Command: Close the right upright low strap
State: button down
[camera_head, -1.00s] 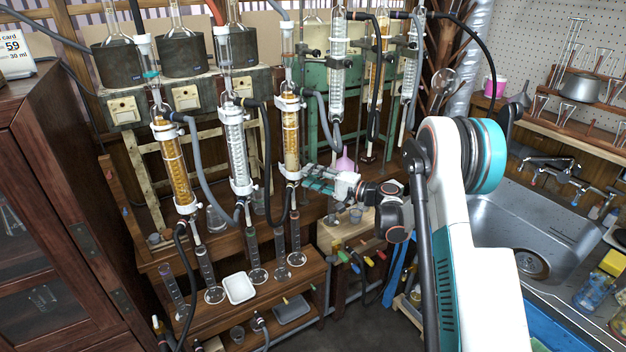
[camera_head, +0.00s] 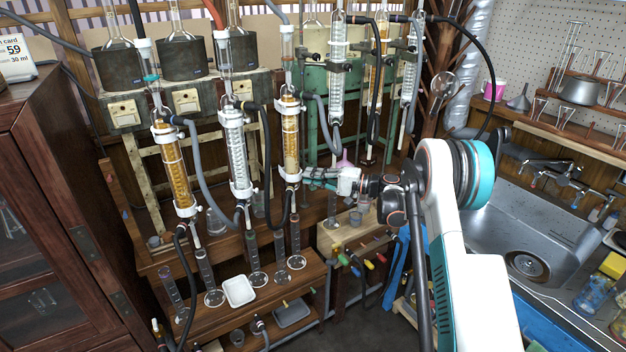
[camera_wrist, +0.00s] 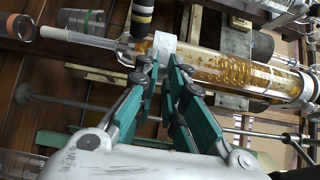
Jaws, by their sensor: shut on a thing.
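The right upright is the right amber-filled glass condenser (camera_head: 291,138) in the front row, standing nearly vertical in the head view. Its low strap (camera_head: 290,180) is a white band around the bottom end. In the wrist view the condenser (camera_wrist: 225,70) lies across the top, and the white strap (camera_wrist: 163,46) is at my fingertips. My gripper (camera_wrist: 160,62) has teal fingers, closed in on the strap from below in that picture. In the head view my gripper (camera_head: 308,177) reaches the strap from the right. Whether the strap's ends meet is hidden.
A clear coiled condenser (camera_head: 237,150) and another amber condenser (camera_head: 172,165) stand to the left. A black hose (camera_head: 268,165) hangs close beside the right upright. Glass cylinders (camera_head: 296,240) stand on the wooden shelf below. A pink funnel (camera_head: 344,160) stands behind my wrist.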

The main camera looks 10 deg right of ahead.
jog(key=shift+w+d+n+g, duration=0.1)
jog(key=shift+w+n+g, duration=0.2)
jog(key=shift+g, duration=0.2)
jog(key=shift+s, duration=0.1)
jog(key=c, duration=1.6)
grip_release()
jog(key=v, duration=1.2)
jog(key=shift+f, duration=0.25)
